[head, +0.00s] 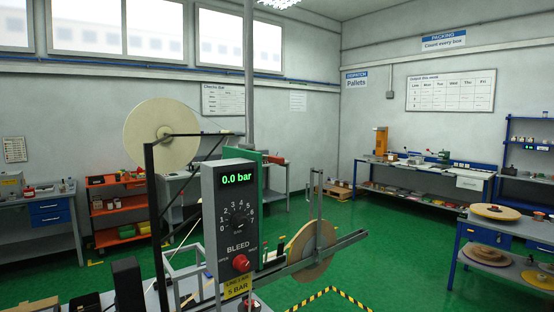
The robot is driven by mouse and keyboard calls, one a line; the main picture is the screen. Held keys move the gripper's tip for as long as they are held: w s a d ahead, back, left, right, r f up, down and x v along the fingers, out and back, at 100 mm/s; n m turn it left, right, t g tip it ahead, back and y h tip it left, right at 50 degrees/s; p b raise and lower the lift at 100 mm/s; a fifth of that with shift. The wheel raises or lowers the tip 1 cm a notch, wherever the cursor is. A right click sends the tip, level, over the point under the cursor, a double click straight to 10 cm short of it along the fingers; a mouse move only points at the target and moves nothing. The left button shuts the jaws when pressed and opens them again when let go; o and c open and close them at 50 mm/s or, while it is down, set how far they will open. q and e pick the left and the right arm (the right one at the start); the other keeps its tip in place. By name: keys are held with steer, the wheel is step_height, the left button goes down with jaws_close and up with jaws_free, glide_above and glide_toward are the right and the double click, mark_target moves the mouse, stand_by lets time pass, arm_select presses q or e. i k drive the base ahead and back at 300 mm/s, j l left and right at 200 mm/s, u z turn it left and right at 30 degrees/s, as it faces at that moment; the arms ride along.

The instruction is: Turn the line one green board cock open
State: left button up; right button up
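A grey control panel (229,225) stands upright in the near middle. Its green display (237,180) reads 0.0 bar. Below it are a numbered black dial (240,225) and a red knob (241,263) under the word BLEED. A yellow tag (237,287) at its foot reads 5 BAR; its upper line is too small to read surely. A green upright piece (262,158) shows behind the panel and is mostly hidden; I cannot tell whether it is the green board. No green cock handle can be made out. Neither gripper is in view.
A large pale reel (162,135) stands on a dark frame behind the panel. A tan disc (313,250) sits on a metal arm (340,245) reaching right. Black blocks (127,285) stand at lower left. A table with reels (510,240) is at right. Green floor is open between.

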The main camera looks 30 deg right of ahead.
mark_target(272, 158)
steer(key=l+u, duration=0.1)
steer(key=l, duration=0.5)
steer(key=l+u, duration=0.15)
steer(key=l, duration=0.5)
steer(key=k+l+u, duration=0.1)
steer(key=l, duration=0.5)
steer(key=l+u, duration=0.15)
steer(key=l, duration=0.5)
steer(key=k+l+u, duration=0.1)
steer(key=l, duration=0.45)
steer(key=k+l, duration=0.05)
steer(key=k, duration=0.05)
